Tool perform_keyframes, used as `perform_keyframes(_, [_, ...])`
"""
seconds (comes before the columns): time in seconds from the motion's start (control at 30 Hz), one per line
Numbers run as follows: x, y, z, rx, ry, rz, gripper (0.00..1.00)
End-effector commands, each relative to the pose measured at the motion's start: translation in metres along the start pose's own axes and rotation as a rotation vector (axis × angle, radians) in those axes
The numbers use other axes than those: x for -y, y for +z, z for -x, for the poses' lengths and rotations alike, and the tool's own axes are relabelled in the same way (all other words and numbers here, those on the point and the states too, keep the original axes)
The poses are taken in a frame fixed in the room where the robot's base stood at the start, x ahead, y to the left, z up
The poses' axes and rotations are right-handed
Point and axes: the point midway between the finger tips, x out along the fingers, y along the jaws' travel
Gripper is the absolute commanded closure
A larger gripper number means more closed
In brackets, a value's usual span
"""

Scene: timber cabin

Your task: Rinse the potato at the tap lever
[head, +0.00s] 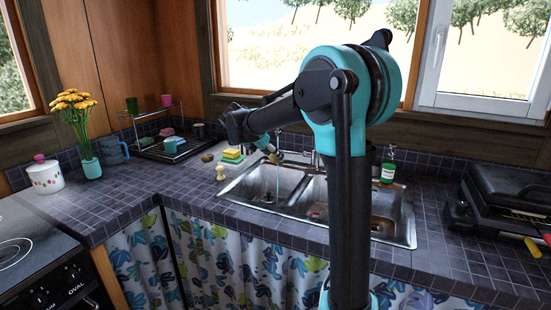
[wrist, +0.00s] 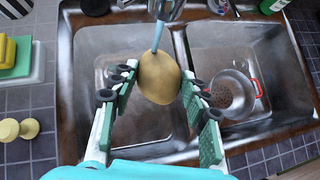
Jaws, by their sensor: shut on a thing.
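The potato (wrist: 160,80) is held over the left sink basin (wrist: 115,75), between the fingers of my gripper (wrist: 160,84) in the wrist view. The gripper is shut on it. The metal tap (wrist: 168,8) is just beyond the potato, and a pale blue strip, apparently water, runs from it to the potato's top edge. In the head view my gripper (head: 271,152) is above the left basin, and a thin pale stream (head: 278,185) falls below it. I cannot make out the tap lever clearly; the arm hides part of the tap area in the head view.
The right basin (head: 355,205) holds a metal colander (wrist: 232,94) with a red handle. Left of the sink are stacked sponges (head: 232,155), a pale yellow knob-shaped item (head: 221,173) and a brown roundish item (head: 207,157). A green soap bottle (head: 388,170) stands behind right.

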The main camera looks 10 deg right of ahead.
Motion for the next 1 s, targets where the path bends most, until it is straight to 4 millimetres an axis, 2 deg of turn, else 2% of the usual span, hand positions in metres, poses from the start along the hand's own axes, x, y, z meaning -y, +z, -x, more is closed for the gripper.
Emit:
perform_keyframes(0.3, [-0.001,-0.001,0.001,0.0,0.0,0.0,0.86])
perform_keyframes(1.0, [0.01,0.002,-0.002,0.0,0.0,0.001,0.86])
